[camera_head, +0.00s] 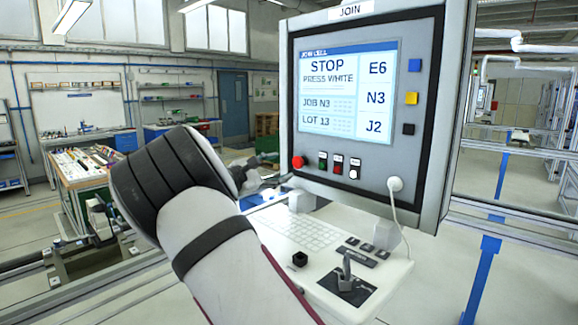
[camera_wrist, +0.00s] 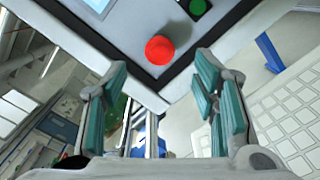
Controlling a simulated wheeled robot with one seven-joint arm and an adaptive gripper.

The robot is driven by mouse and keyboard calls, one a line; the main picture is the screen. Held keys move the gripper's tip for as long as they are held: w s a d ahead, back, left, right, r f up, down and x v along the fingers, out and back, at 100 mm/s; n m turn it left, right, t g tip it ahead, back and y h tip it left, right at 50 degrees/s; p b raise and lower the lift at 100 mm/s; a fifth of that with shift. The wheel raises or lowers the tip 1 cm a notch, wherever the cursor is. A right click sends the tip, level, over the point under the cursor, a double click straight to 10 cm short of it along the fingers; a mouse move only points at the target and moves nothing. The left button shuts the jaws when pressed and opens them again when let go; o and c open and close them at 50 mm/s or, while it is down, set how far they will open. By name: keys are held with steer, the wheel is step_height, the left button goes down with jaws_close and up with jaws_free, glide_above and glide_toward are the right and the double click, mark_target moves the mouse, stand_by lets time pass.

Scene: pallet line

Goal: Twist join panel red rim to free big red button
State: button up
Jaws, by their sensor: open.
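The join panel (camera_head: 365,180) has a dark frame and a lit screen (camera_head: 347,95) reading STOP, PRESS WHITE. The big red button (camera_head: 298,162) sits at the panel's lower left corner. In the wrist view the red button (camera_wrist: 160,49) shows round and close, just beyond and between my fingertips. My gripper (camera_wrist: 163,88) is open, its teal pads apart and empty, not touching the button. In the head view my arm hides most of the gripper. A separate red rim cannot be told apart from the button.
Green (camera_head: 322,160), dark red (camera_head: 338,165) and white (camera_head: 354,172) buttons sit right of the red one. A keyboard console (camera_head: 315,240) with a small lever (camera_head: 346,272) lies below the panel. A white cable (camera_head: 397,186) hangs at the panel's lower right.

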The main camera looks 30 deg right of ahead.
steer(key=shift+v, duration=1.75)
steer(key=s+d+f+m+g+y, duration=0.2)
steer(key=s+m+y, duration=0.15)
steer(key=s, duration=0.45)
steer(key=s+d+f+m+g+y, duration=0.1)
steer(key=s+d+f+m+y, duration=0.15)
steer(key=s+y, duration=0.4)
steer(key=s+a+m+t+y, duration=0.1)
steer(key=s+a+m+y, duration=0.1)
steer(key=s+a, duration=0.3)
steer(key=s+a+f+m+t+y+b, duration=0.1)
steer(key=s+a, duration=0.5)
steer(key=s, duration=0.6)
steer(key=s+a+f+m+t+y+b, duration=0.1)
steer(key=s+a+y, duration=0.3)
steer(key=s, duration=0.5)
steer(key=a+m, duration=0.1)
steer(key=a, duration=0.1)
steer(key=shift+s+a+m+t, duration=0.25)
steer(key=shift+s+m+t, duration=0.05)
steer(key=shift+m, duration=0.1)
steer(key=shift+d+r, duration=0.1)
